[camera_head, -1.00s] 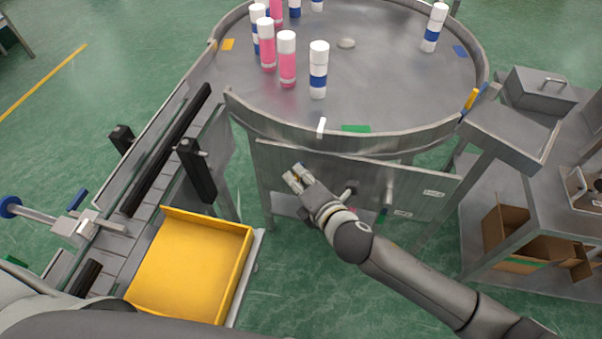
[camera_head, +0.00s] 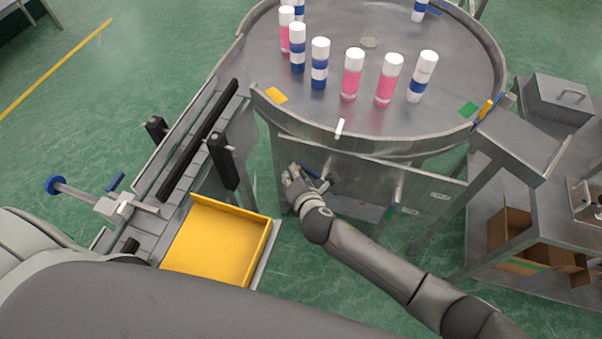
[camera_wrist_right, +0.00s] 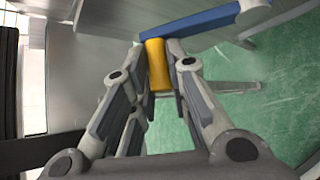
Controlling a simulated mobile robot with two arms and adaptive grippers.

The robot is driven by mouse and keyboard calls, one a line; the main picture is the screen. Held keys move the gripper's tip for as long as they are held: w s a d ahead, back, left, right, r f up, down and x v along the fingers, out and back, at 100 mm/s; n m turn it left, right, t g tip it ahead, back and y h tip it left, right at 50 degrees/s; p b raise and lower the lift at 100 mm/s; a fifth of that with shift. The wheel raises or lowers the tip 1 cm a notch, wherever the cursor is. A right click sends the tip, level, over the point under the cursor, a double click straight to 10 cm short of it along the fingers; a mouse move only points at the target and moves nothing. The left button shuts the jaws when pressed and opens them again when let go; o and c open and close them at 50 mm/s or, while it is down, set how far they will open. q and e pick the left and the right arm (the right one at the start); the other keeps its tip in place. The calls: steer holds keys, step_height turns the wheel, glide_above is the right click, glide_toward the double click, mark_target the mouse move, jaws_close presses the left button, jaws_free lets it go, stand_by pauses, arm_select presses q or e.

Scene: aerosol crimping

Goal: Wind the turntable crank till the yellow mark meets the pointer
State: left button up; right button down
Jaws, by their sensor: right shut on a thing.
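The steel turntable (camera_head: 440,70) carries several pink-and-white and blue-and-white cans. Its yellow mark (camera_head: 277,95) lies on the front-left part of the disc, left of the white pointer (camera_head: 340,128) and clearly apart from it. The crank (camera_head: 307,171) is on the panel below the rim. In the right wrist view its blue arm (camera_wrist_right: 190,29) runs across the top and its yellow handle (camera_wrist_right: 157,65) stands between the fingers. My right gripper (camera_head: 293,174) is shut on that handle, which it largely hides in the head view. My left gripper is not in view.
A green mark (camera_head: 469,109) and a blue mark (camera_head: 434,11) also sit on the disc. A conveyor (camera_head: 180,175) and yellow tray (camera_head: 262,250) stand on the left. A steel bench with cardboard boxes (camera_head: 512,225) is on the right.

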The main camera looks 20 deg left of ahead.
steer(key=shift+a+f+n+h, duration=0.4)
steer(key=shift+a+f, duration=0.55)
steer(key=c, duration=1.4)
jaws_free()
steer(key=shift+a+f, duration=0.1)
steer(key=shift+f, duration=0.15)
